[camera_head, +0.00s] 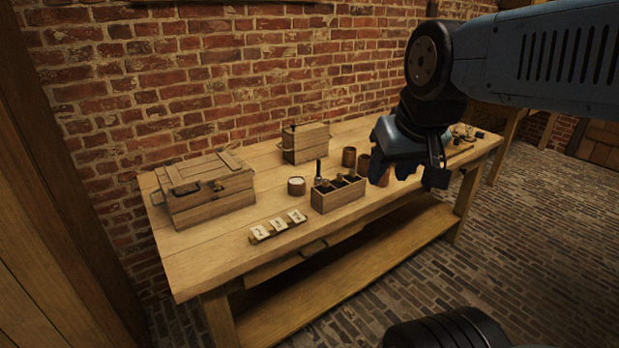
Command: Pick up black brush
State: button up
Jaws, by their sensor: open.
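A small open wooden box (336,201) with compartments stands near the front edge of the workbench. A slim dark upright thing (318,172) rises from its left compartment; it may be the black brush, but it is too small to tell. Other small rounded things show in the box's other compartments. My gripper (408,172) is open, points down and hangs to the right of the box in the picture. I see nothing held in it. It hides part of the bench behind it.
On the workbench (215,262) are a large wooden chest (205,190), a smaller wooden case (305,144), a round pot (296,186), numbered cards on a holder (277,226) and brown jars (349,157). Small items lie at the right end. The front left is bare.

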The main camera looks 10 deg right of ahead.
aim_at(319, 178)
jog(key=z, duration=0.1)
jog(key=i, duration=1)
jog(key=u, duration=0.1)
